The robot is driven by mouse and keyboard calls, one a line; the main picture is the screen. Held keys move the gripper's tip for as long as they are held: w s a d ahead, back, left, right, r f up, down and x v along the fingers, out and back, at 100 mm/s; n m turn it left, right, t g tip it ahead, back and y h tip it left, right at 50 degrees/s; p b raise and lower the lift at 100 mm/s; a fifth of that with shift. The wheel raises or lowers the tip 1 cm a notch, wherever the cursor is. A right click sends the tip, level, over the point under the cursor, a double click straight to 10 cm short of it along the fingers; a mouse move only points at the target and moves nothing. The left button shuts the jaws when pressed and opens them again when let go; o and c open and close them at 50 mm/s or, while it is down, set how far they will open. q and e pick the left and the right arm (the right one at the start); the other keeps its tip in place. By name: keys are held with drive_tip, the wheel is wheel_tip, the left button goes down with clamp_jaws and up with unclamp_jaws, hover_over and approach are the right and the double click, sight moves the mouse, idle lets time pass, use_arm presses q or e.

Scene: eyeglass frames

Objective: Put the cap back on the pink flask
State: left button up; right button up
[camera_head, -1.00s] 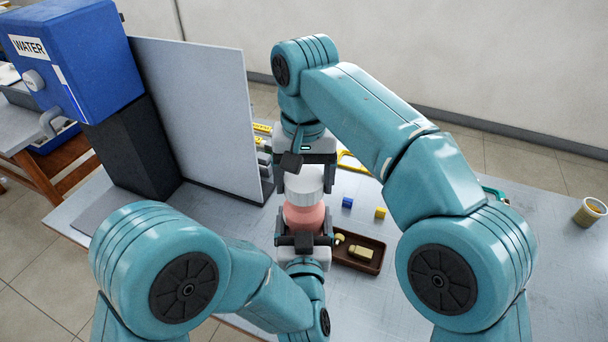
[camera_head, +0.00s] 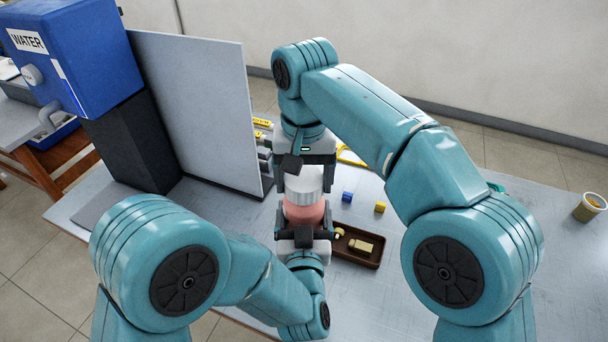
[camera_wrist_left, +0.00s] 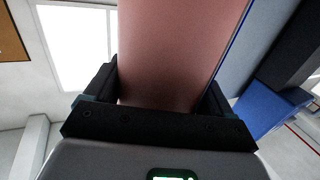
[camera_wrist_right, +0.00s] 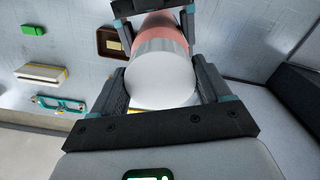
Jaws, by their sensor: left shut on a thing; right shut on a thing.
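The pink flask (camera_head: 303,213) is upright in the head view, held by my left gripper (camera_head: 303,236), which is shut on its body from the near side. The flask fills the top of the left wrist view (camera_wrist_left: 175,50) between the two fingers. The white ribbed cap (camera_head: 304,181) is at the top of the flask, in line with it. My right gripper (camera_head: 304,170) is shut on the cap from above. In the right wrist view the cap (camera_wrist_right: 160,80) is between the fingers with the pink flask behind it. Whether the cap is fully seated cannot be told.
A brown tray (camera_head: 358,259) with small yellow pieces lies right of the flask. A tall grey panel (camera_head: 190,100) and the blue water dispenser (camera_head: 75,60) stand at left. The table's right side is mostly clear.

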drive_tip(key=shift+f, duration=0.3)
drive_tip(key=m, duration=0.5)
drive_tip(key=shift+m, duration=0.4)
drive_tip(key=m, duration=0.2)
drive_tip(key=shift+a+m, duration=0.1)
drive_tip(key=shift+m, duration=0.3)
drive_tip(key=m, duration=0.7)
drive_tip(key=shift+w+m, duration=0.1)
drive_tip(key=shift+m, duration=0.3)
drive_tip(key=m, duration=1.1)
drive_tip(key=shift+w, duration=0.1)
